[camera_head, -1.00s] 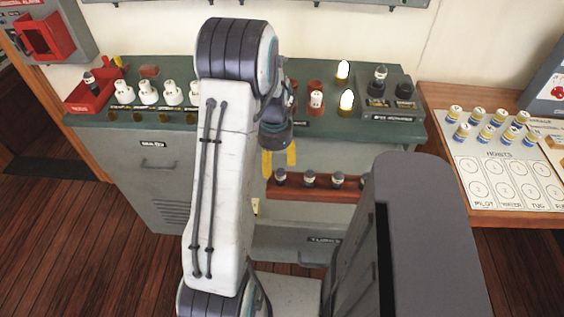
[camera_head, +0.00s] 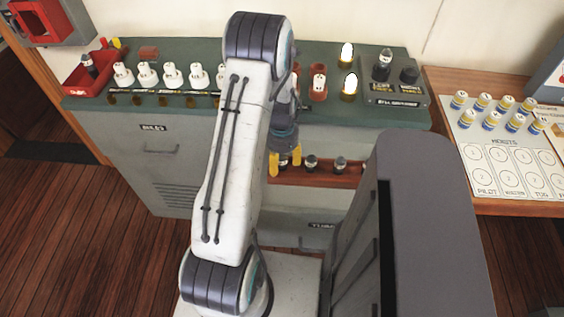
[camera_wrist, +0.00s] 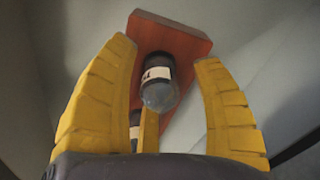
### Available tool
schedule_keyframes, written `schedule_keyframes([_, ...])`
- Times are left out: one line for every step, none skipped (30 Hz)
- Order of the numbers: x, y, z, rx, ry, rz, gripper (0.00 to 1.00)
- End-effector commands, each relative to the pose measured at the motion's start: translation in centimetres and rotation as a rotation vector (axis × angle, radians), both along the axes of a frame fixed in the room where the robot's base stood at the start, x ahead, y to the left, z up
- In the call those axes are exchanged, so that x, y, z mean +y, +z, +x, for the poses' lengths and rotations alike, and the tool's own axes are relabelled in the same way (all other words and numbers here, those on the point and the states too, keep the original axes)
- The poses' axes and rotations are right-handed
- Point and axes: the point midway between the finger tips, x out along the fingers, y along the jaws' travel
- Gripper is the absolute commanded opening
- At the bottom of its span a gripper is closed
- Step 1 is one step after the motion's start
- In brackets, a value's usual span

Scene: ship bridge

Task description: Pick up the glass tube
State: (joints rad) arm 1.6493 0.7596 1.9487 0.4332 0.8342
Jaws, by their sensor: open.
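Several small tubes with dark caps and white labels stand in a red-brown rack (camera_head: 320,180) on the front of the green-topped cabinet. In the head view my gripper (camera_head: 284,163) is at the rack's left part, its yellow fingers apart. In the wrist view my gripper (camera_wrist: 165,58) is open, and a glass tube (camera_wrist: 160,90) with a dark band, white label and clear rounded end shows between the fingers. I cannot tell whether they touch it. A second tube (camera_wrist: 135,130) is partly hidden behind the near finger. The rack (camera_wrist: 172,40) shows behind them.
The green cabinet top (camera_head: 215,55) holds several white bulbs, lit lamps and a red bin (camera_head: 88,85). A switch box (camera_head: 392,98) stands at its right end. A wooden table (camera_head: 440,80) with several small bottles is at the right. Wood floor is open at left.

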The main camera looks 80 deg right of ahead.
Motion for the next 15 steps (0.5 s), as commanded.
schedule_keyframes([0.01,-0.09,0.01,0.0,0.0,0.0,0.6])
schedule_keyframes([0.01,-0.11,0.01,0.0,0.0,0.0,0.6])
schedule_keyframes([0.01,-0.12,0.01,0.0,0.0,0.0,0.6])
schedule_keyframes([0.01,-0.12,0.01,0.0,0.0,0.0,0.6])
schedule_keyframes([0.01,-0.11,0.01,0.0,0.0,0.0,0.6])
schedule_keyframes([0.01,-0.11,0.01,0.0,0.0,0.0,0.6])
schedule_keyframes([0.01,-0.11,0.01,0.0,0.0,0.0,0.6])
schedule_keyframes([0.01,-0.1,0.01,0.0,0.0,0.0,0.61])
schedule_keyframes([0.01,-0.1,0.01,0.0,0.0,0.0,0.58])
schedule_keyframes([0.01,-0.1,0.01,0.0,0.0,0.0,0.55])
schedule_keyframes([0.01,-0.1,0.01,0.0,0.0,0.0,0.53])
schedule_keyframes([0.01,-0.09,0.01,0.0,0.0,0.0,0.49])
schedule_keyframes([0.01,-0.09,0.01,0.0,0.0,0.0,0.46])
schedule_keyframes([0.01,-0.09,0.01,0.0,0.0,0.0,0.44])
schedule_keyframes([0.01,-0.09,0.01,0.0,0.0,0.0,0.4])
